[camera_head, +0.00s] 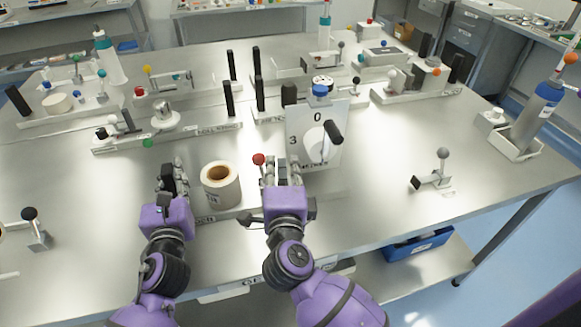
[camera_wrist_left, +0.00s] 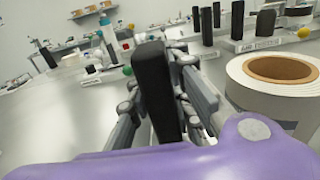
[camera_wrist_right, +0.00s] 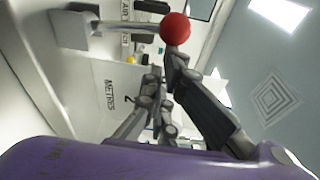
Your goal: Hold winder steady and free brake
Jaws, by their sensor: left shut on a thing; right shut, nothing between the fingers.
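My left gripper (camera_head: 173,180) is shut on a black upright post (camera_wrist_left: 155,88), left of a white paper roll (camera_head: 220,185) with a brown core. The roll also stands close by in the left wrist view (camera_wrist_left: 280,90). A lever with a red ball knob (camera_head: 258,159) is right of the roll; its ball (camera_wrist_right: 175,28) and grey rod show in the right wrist view. My right gripper (camera_head: 283,172) is shut and empty just right of the red ball. Its fingers hide part of the area below the lever. Whether they touch the lever, I cannot tell.
A white dial panel (camera_head: 300,128) marked 0 and 3, with a black crank knob (camera_head: 333,132), stands behind my right gripper. A small lever with a grey ball (camera_head: 442,153) is at right. Rows of fixtures fill the back; the bench front right is clear.

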